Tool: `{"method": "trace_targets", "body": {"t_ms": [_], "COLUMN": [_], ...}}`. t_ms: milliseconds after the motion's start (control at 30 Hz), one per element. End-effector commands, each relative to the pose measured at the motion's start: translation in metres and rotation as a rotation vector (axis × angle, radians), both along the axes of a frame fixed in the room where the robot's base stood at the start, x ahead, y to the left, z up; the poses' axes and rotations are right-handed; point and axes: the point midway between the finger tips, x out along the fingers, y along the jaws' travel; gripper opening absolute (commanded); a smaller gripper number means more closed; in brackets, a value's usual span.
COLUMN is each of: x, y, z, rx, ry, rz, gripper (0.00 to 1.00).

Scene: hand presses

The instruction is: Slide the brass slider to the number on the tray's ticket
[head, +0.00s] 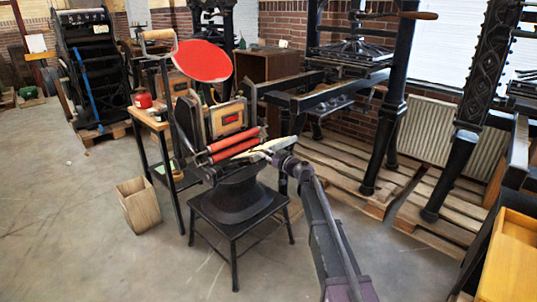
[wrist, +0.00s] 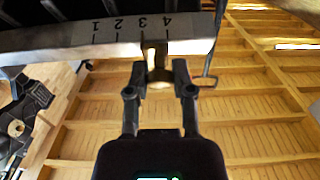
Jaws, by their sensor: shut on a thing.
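In the wrist view, a pale scale bar (wrist: 65,38) crosses the top and carries the numbers 1, 2, 3 and 4 with tick marks. The brass slider (wrist: 154,58) sits at the bar between the 3 and 4 marks. My gripper (wrist: 158,75) is shut on the slider's lower part, one finger on each side. In the head view, my gripper (head: 268,152) reaches the black hand press (head: 238,195) just beside its red rollers (head: 235,145). The slider and scale are too small to tell there. I cannot make out a ticket or its number in either view.
A round red disc (head: 203,61) tops the press. A small side table (head: 152,117) with a red can (head: 143,98) stands to its left, above a wooden bin (head: 138,204). Larger presses stand on pallets (head: 350,180) at right. Open floor lies at left.

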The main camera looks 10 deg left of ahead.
Motion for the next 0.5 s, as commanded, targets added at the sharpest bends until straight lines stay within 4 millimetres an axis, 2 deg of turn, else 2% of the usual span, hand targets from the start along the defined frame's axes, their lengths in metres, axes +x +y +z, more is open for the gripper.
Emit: {"method": "trace_targets", "body": {"t_ms": [33,67,100,167,500], "x": [0.0005,0.0005,0.0007,0.0007,0.0005], "y": [0.0010,0.0010,0.0010,0.0010,0.0001], "z": [0.0002,0.0002,0.0002,0.0002,0.0001], "rx": [0.001,0.001,0.001,0.001,0.000], "ry": [0.000,0.000,0.000,0.000,0.000], "rz": [0.001,0.001,0.001,0.001,0.000], "gripper": [0.04,0.34,0.46,0.64,0.66]}}
